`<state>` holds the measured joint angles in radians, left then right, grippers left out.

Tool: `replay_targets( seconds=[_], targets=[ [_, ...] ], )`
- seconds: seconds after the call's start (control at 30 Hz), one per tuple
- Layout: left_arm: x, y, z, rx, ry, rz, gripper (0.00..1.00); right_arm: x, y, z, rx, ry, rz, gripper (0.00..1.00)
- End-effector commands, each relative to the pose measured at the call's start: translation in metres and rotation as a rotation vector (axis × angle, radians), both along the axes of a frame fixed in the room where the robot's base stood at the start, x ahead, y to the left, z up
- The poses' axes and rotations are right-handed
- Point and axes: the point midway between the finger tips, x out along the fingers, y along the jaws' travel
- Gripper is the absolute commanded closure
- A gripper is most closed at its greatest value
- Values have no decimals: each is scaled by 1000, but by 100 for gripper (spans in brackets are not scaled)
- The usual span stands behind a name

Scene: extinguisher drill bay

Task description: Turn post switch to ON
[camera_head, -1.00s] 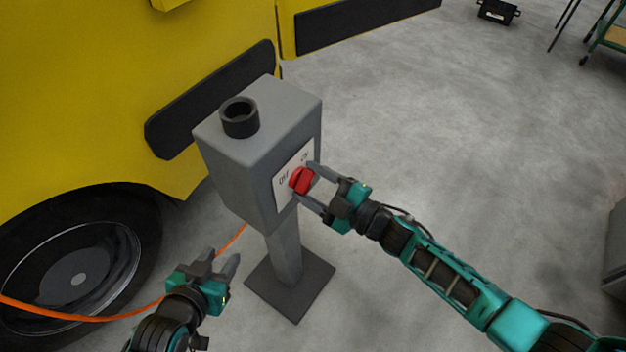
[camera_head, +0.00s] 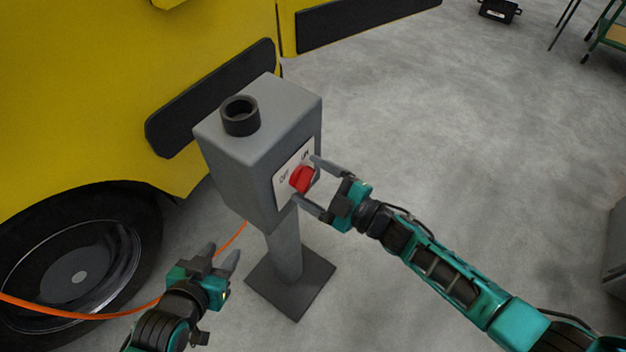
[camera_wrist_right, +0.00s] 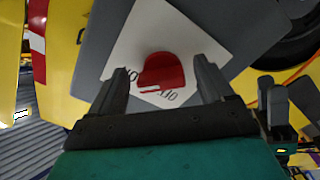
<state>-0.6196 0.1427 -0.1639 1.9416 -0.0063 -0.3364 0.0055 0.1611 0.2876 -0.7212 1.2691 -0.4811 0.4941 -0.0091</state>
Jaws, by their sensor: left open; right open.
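A grey box on a post (camera_head: 248,160) stands in the middle of the head view. On its right face is a white plate with OFF and ON labels and a red rotary switch (camera_head: 302,179). In the right wrist view the red switch (camera_wrist_right: 162,72) sits ahead of and between the fingers. My right gripper (camera_head: 310,184) is open, with its fingertips near the plate on both sides of the switch; I cannot tell if they touch it. My left gripper (camera_head: 222,262) is open and empty, low and to the left of the post.
A yellow vehicle (camera_head: 90,80) with a black wheel (camera_head: 80,275) stands close behind and left of the post. An orange cable (camera_head: 100,316) runs past the wheel.

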Motion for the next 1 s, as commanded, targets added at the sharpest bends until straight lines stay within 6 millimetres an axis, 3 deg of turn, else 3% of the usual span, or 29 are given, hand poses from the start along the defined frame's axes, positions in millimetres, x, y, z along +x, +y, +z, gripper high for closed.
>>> replay_targets(
  seconds=[0.6,1.0],
  targets=[
    [-4,1,1,2,9,1,57,-66,-91,-1,-2,2,0,19],
    [-4,1,0,2,9,1,57,-75,-103,0,1,1,0,19]
  ],
)
